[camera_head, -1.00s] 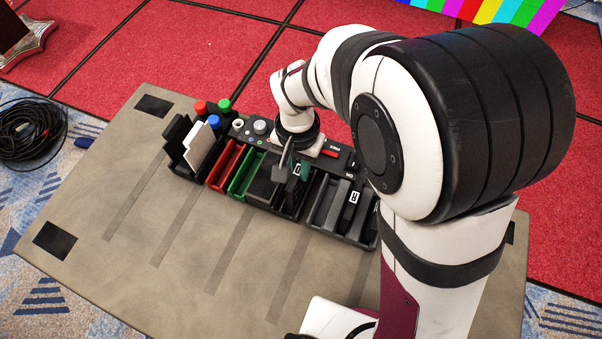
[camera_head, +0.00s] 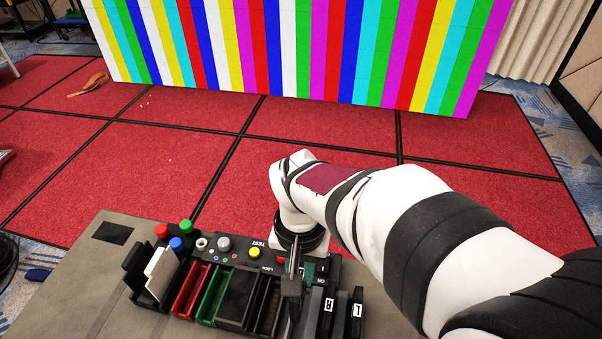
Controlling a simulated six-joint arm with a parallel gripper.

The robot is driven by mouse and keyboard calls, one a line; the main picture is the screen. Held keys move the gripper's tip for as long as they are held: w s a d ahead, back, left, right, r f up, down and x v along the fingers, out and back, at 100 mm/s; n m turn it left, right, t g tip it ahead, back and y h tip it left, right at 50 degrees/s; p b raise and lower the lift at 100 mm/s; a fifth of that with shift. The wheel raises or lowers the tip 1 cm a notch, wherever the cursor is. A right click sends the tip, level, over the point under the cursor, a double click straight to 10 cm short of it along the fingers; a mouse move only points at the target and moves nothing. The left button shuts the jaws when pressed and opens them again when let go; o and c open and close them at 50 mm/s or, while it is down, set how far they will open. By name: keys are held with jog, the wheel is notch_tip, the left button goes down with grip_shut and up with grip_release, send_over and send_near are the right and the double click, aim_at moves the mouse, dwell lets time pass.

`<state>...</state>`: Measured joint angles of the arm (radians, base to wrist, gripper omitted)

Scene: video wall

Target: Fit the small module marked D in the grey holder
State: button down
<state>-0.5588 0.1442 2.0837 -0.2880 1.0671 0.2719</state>
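My gripper (camera_head: 292,278) points down over the right part of the black rack on the table, among its upright slots. Its grey fingers stand close to a dark upright piece, and I cannot tell whether they are open or shut on it. A small dark green piece (camera_head: 308,269) shows just right of the fingers. I cannot make out a D mark; the gripper may hide it. Upright dark modules marked R (camera_head: 328,304) and L (camera_head: 357,309) stand right of the gripper. A flat dark panel (camera_head: 237,297) lies left of it; I cannot tell which part is the grey holder.
Left of the panel are a green holder (camera_head: 211,297), a red holder (camera_head: 187,292) and a white card (camera_head: 160,275) in a black stand. Red, blue and green caps and a yellow button (camera_head: 254,252) are behind. A striped video wall (camera_head: 300,45) stands beyond.

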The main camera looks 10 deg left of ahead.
jog(key=shift+f, duration=2.9)
jog(key=shift+f, duration=0.5)
jog(key=shift+f, duration=0.75)
jog(key=shift+f, duration=0.1)
jog(key=shift+f, duration=0.5)
jog(key=shift+f, duration=0.45)
jog(key=c, duration=0.5)
grip_release()
